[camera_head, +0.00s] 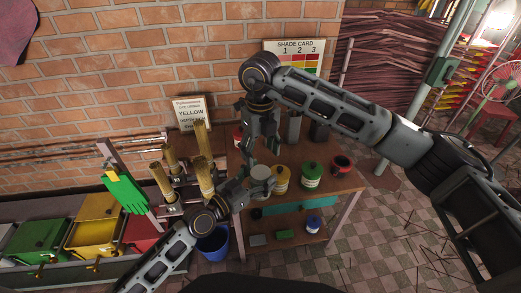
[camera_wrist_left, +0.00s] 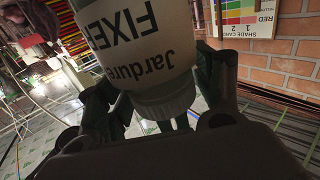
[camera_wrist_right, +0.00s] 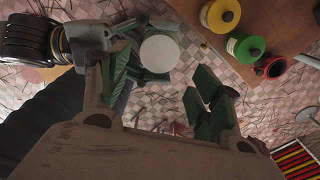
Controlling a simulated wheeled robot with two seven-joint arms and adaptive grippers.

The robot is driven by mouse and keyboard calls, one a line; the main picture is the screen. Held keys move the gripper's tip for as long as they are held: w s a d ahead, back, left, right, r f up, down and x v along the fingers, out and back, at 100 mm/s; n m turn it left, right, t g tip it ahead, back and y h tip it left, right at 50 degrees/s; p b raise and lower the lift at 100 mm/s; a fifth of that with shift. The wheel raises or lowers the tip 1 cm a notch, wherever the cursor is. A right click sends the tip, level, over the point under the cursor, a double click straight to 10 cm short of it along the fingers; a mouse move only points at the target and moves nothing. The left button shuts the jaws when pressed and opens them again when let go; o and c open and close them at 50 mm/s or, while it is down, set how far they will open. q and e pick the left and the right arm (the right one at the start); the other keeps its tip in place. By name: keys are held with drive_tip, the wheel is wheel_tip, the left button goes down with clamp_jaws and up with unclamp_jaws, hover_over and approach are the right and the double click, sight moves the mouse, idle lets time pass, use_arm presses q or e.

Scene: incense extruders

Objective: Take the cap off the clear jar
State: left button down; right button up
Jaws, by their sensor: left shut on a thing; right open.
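The jar (camera_head: 260,182) is pale and stands out in front of the table's left front side. The left wrist view shows its white label (camera_wrist_left: 135,35) with "FIXER", upside down. My left gripper (camera_head: 247,190) is shut around the jar's body. From above, the jar shows as a flat white disc, which looks like the cap (camera_wrist_right: 159,53) in place. My right gripper (camera_head: 262,148) is open and points down just above the jar. In the right wrist view its fingers (camera_wrist_right: 168,85) stand apart, with the disc between and beyond them, nearer the left finger.
On the wooden table (camera_head: 340,185) stand a yellow jar (camera_head: 281,180), a green jar (camera_head: 312,175) and a red pot (camera_head: 341,165). Brass extruder cylinders (camera_head: 203,175) stand close left of my left gripper. A blue bucket (camera_head: 213,245) is on the floor below.

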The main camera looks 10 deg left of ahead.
sight(261, 171)
drive_tip(key=shift+f, duration=4)
drive_tip(key=c, duration=0.9)
drive_tip(key=shift+n, duration=0.3)
drive_tip(key=shift+n, duration=1.4)
